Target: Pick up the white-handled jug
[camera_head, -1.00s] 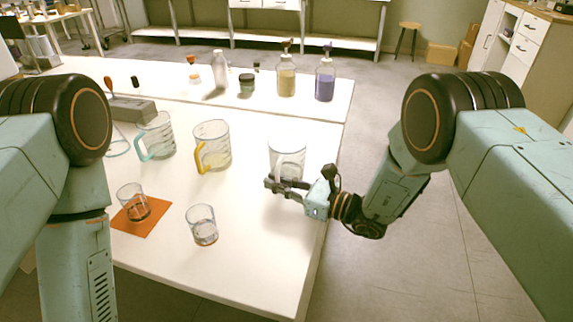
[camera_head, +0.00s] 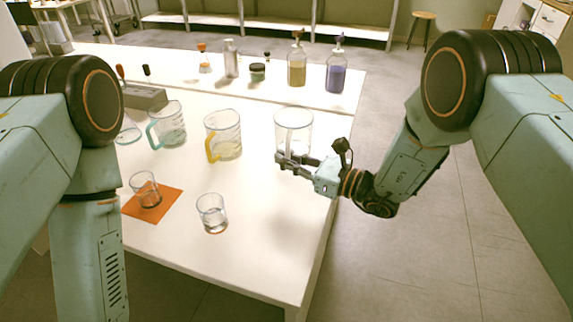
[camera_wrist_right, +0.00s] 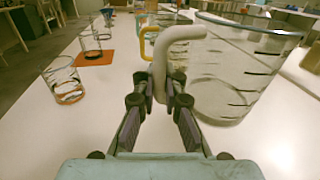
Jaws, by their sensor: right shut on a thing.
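The white-handled jug (camera_head: 301,127) is a clear glass jug near the table's right edge, upright. It fills the right side of the right wrist view (camera_wrist_right: 238,75). Its white handle (camera_wrist_right: 179,34) stands between the fingers of my right gripper (camera_wrist_right: 159,88), which is shut on it. In the head view, my right gripper (camera_head: 286,161) is at the jug's near side and hides part of its lower half. The jug appears slightly above the table. My left gripper is out of view.
A yellow-handled jug (camera_head: 226,134) and a teal-handled jug (camera_head: 172,128) stand to the left. One glass beaker (camera_head: 211,215) stands in front, another (camera_head: 145,190) on an orange mat (camera_head: 165,204). Several bottles, including a purple one (camera_head: 336,76), line the back. The front right of the table is clear.

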